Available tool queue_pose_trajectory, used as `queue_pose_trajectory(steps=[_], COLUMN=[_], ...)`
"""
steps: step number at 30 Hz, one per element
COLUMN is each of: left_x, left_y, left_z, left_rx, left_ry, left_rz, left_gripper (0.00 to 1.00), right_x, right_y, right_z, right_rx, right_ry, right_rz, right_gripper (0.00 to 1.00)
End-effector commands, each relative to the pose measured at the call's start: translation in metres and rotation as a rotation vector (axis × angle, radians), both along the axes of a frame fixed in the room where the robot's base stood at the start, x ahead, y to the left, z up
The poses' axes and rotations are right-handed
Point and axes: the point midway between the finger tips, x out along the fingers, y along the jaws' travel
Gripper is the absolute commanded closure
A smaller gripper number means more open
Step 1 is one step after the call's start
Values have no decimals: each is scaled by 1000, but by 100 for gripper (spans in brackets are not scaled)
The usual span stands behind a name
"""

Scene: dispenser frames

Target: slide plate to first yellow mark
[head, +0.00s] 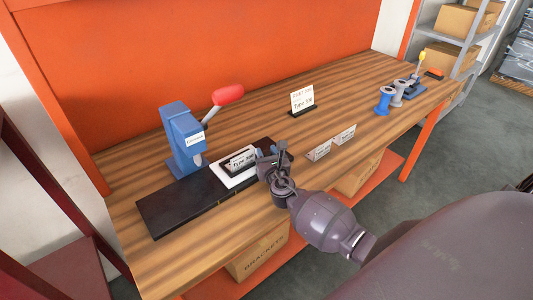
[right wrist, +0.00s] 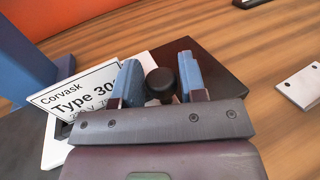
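A white plate (head: 226,180) lies on a long black base (head: 165,212) below a blue press (head: 183,140) with a red-handled lever (head: 228,94). A card reading "Corvask Type 30…" (right wrist: 78,103) stands on the plate, partly covered by my gripper in the right wrist view. My right gripper (head: 272,155) is at the plate's right end. In the right wrist view its two blue fingers (right wrist: 160,82) stand apart on either side of a round black knob (right wrist: 160,84). A firm grip on the knob does not show. My left gripper is out of view.
Blue and grey spools (head: 384,100) stand at the far right. The bench between is mostly clear.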

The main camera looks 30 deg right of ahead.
Motion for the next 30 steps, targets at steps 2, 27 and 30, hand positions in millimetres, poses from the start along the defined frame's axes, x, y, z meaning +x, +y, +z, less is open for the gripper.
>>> queue_pose_trajectory(steps=[2, 27, 30], left_x=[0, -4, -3], left_y=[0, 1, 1], left_z=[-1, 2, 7], left_rx=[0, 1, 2], left_ry=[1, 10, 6], left_rz=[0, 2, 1], left_gripper=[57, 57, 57], right_x=[3, 2, 0], right_y=[-1, 23, 49], right_z=[0, 1, 1], right_rx=[-1, 3, 5], right_ry=[1, 1, 2], right_rz=[0, 3, 3], right_gripper=[62, 100, 100])
